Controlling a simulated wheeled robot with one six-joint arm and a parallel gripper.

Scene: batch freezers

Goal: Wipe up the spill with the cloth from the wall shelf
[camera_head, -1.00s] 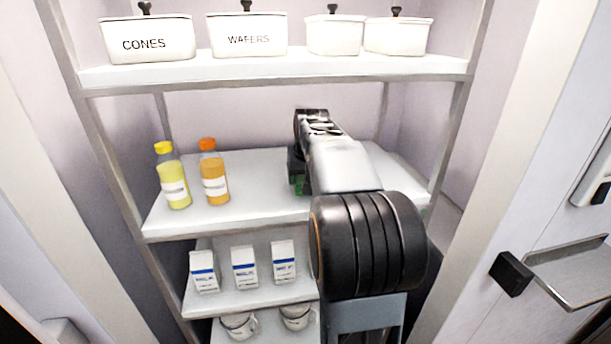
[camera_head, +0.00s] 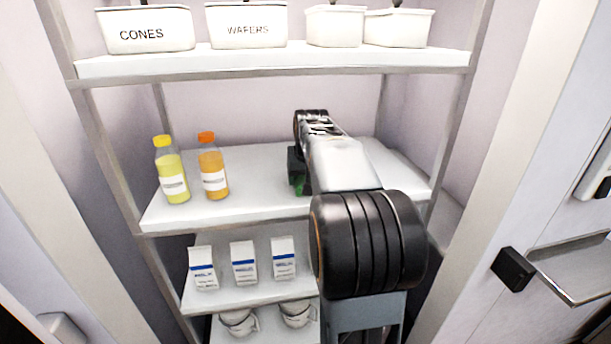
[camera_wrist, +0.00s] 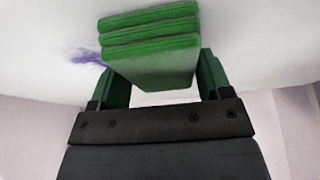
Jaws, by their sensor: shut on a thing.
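My gripper (camera_wrist: 160,72) has its two green fingers on either side of a folded green cloth (camera_wrist: 150,45), shut on it. The cloth shows as several flat layers in the wrist view. A purple smear (camera_wrist: 88,57), which looks like the spill, is on the white surface (camera_wrist: 45,50) left of the cloth in that view. In the head view my gripper (camera_head: 297,170) is over the right half of the middle shelf (camera_head: 255,205), largely hidden by my arm. Only a bit of green shows there. The spill is hidden in the head view.
A yellow bottle (camera_head: 171,172) and an orange bottle (camera_head: 213,168) stand left of my gripper. Lidded white boxes (camera_head: 248,28) stand on the shelf above. Cartons (camera_head: 244,264) and cups (camera_head: 238,322) are below. Shelf posts (camera_head: 108,150) flank the shelf; a door handle (camera_head: 512,268) is at right.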

